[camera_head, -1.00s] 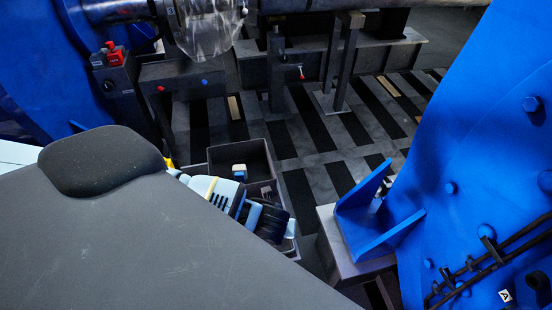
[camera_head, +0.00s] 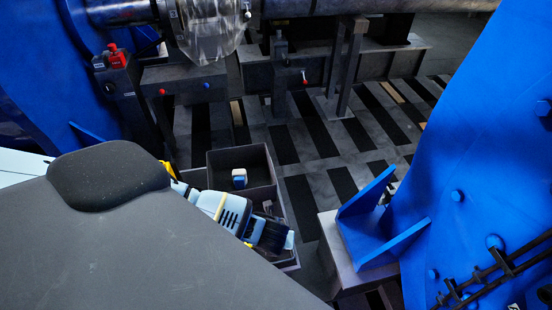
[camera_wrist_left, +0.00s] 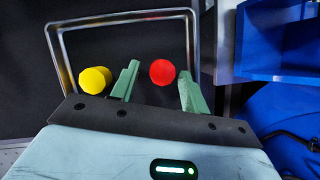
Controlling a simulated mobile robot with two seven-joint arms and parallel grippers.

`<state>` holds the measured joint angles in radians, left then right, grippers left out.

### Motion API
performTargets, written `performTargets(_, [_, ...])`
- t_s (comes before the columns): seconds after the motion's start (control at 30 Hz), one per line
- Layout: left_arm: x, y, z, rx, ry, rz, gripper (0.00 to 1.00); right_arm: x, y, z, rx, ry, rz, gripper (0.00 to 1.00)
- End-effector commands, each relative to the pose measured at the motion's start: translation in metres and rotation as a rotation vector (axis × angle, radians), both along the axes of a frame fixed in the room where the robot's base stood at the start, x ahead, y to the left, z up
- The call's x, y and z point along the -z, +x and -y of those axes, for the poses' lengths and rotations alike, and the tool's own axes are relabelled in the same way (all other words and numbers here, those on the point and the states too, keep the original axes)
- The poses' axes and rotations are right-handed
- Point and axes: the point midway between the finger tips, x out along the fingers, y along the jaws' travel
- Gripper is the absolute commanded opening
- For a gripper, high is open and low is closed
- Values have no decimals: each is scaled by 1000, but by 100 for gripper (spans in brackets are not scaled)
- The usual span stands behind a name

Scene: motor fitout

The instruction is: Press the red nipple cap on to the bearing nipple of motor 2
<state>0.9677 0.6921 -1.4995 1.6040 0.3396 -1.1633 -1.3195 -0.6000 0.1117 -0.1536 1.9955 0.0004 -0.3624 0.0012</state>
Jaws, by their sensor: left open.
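In the left wrist view, a round red cap (camera_wrist_left: 163,72) shows between the two green fingers of my left gripper (camera_wrist_left: 158,78). The fingers are apart, with a gap on both sides of the cap; I cannot tell how far below them it lies. A yellow cylinder (camera_wrist_left: 95,80) is just outside the left finger. In the head view, my left gripper (camera_head: 268,232) is over the front part of a dark divided tray (camera_head: 237,155), and the red cap is hidden there. Large blue housings stand at right (camera_head: 470,150) and left (camera_head: 35,85). The bearing nipple cannot be made out. My right gripper is not in view.
A blue-and-white item (camera_head: 239,178) sits in the tray's back compartment. A blue bracket (camera_head: 372,225) on a grey block (camera_head: 345,255) stands right of the tray. A dark box (camera_head: 184,78) with red and blue knobs is behind. Striped floor between is clear.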

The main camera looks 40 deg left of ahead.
Motion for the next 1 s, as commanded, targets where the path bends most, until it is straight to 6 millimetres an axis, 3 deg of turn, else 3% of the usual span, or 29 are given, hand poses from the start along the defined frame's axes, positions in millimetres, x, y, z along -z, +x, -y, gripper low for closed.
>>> performTargets(0.1, [-1, 0, 0, 0, 0, 1, 45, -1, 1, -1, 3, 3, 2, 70])
performTargets(0.4, [-1, 0, 0, 0, 0, 1, 6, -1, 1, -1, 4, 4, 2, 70])
performTargets(0.77, [-2, 0, 0, 0, 0, 1, 4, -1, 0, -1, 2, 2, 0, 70])
performTargets(1.0, [-20, 1, 0, 0, -1, 4, 4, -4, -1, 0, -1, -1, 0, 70])
